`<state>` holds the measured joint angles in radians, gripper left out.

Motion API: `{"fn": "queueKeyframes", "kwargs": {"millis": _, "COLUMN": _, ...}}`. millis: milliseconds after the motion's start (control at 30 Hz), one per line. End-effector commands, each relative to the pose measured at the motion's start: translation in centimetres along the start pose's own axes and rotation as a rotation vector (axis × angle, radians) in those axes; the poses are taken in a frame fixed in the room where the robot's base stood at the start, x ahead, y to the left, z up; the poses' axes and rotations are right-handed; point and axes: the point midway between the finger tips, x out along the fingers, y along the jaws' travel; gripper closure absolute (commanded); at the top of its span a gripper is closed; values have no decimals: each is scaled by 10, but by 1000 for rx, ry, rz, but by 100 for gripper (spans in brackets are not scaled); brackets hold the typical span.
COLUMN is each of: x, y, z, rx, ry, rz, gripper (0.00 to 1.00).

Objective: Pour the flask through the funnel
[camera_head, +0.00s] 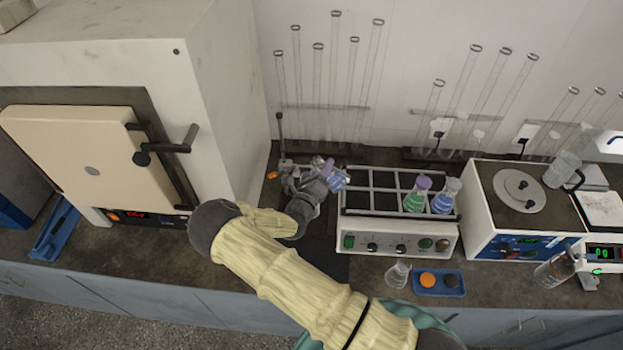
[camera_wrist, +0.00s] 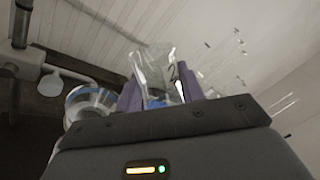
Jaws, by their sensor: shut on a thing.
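My gripper (camera_head: 328,172) is at the stand, left of the shaker rack. Its purple fingers (camera_wrist: 185,82) are shut on a clear glass flask (camera_wrist: 152,68), with some blue showing low between the fingers. In the head view the held flask shows only as a small bluish patch (camera_head: 338,181); its exact tilt is hard to tell. A round clear glass piece with a blue band (camera_wrist: 92,102), possibly the funnel or a vessel at the stand, is left of the fingers in the wrist view. The stand's rod (camera_head: 281,128) rises behind my gripper. My wrist hides much of this spot.
A rack (camera_head: 372,202) on a control box holds a green flask (camera_head: 416,197) and a blue flask (camera_head: 443,199). A large oven (camera_head: 95,150) stands close on the left. A small flask (camera_head: 397,274) and blue tray (camera_head: 440,290) are in front; a hotplate (camera_head: 480,185) is right.

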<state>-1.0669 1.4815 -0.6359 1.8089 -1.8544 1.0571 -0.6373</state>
Motion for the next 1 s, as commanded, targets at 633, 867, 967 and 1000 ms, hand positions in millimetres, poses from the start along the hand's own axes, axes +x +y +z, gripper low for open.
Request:
{"fn": "queueKeyframes", "kwargs": {"millis": 633, "x": 0, "y": 1, "z": 0, "rx": -86, "ry": -10, "rz": -1, "gripper": 87}}
{"fn": "queueKeyframes", "kwargs": {"millis": 867, "x": 0, "y": 2, "z": -2, "rx": -118, "ry": -13, "rz": -1, "gripper": 87}}
{"fn": "queueKeyframes", "kwargs": {"millis": 967, "x": 0, "y": 3, "z": -2, "rx": -131, "ry": -14, "rz": 0, "gripper": 87}}
{"fn": "queueKeyframes", "kwargs": {"millis": 1000, "x": 0, "y": 3, "z": -2, "rx": -137, "ry": -15, "rz": 0, "gripper": 87}}
